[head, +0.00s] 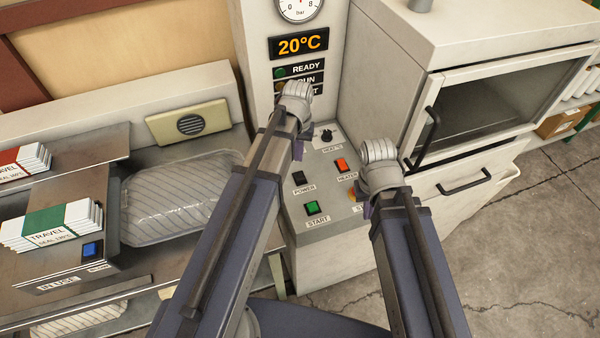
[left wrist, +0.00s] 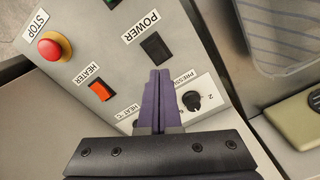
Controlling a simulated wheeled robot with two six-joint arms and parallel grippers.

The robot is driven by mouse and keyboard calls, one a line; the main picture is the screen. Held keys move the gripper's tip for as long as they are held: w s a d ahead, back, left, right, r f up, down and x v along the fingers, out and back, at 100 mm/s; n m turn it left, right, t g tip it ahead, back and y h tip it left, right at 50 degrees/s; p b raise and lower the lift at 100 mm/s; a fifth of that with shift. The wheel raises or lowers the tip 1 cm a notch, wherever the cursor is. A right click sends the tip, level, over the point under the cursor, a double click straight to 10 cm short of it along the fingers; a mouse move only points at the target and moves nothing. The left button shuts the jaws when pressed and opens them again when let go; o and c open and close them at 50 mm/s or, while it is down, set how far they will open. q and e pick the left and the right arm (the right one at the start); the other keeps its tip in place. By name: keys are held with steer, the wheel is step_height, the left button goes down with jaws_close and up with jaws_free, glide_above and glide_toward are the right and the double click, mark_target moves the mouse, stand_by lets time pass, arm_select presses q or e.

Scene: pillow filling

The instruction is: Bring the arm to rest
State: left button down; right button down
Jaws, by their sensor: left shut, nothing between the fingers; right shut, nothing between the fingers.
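My left gripper (head: 298,150) hangs over the sloped control panel (head: 328,183) in the head view, mostly hidden behind its own arm. In the left wrist view its two purple fingers (left wrist: 158,76) are together with nothing between them. They point at the panel between the black POWER switch (left wrist: 156,46) and the black pressure knob (left wrist: 191,101). I cannot tell whether they touch it. My right gripper (head: 364,211) is mostly hidden by its arm, at the panel's right edge near the STOP button (head: 352,194); it is shut and empty.
The panel also carries a red HEATER switch (head: 341,164) and a green START button (head: 312,208). A display (head: 298,46) reads 20°C. Left are a clear bag (head: 165,205) and TRAVEL packets (head: 50,222). Floor at lower right is clear.

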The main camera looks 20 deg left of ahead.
arm_select(q)
steer(key=s+d+m+y, duration=0.1)
steer(key=s+d+m, duration=0.3)
steer(key=s+d, duration=0.6)
steer(key=s, duration=0.4)
steer(key=shift+s+d+m, duration=0.2)
steer(key=shift+d+m, duration=0.05)
steer(key=shift+m, duration=0.05)
steer(key=shift+s, duration=0.1)
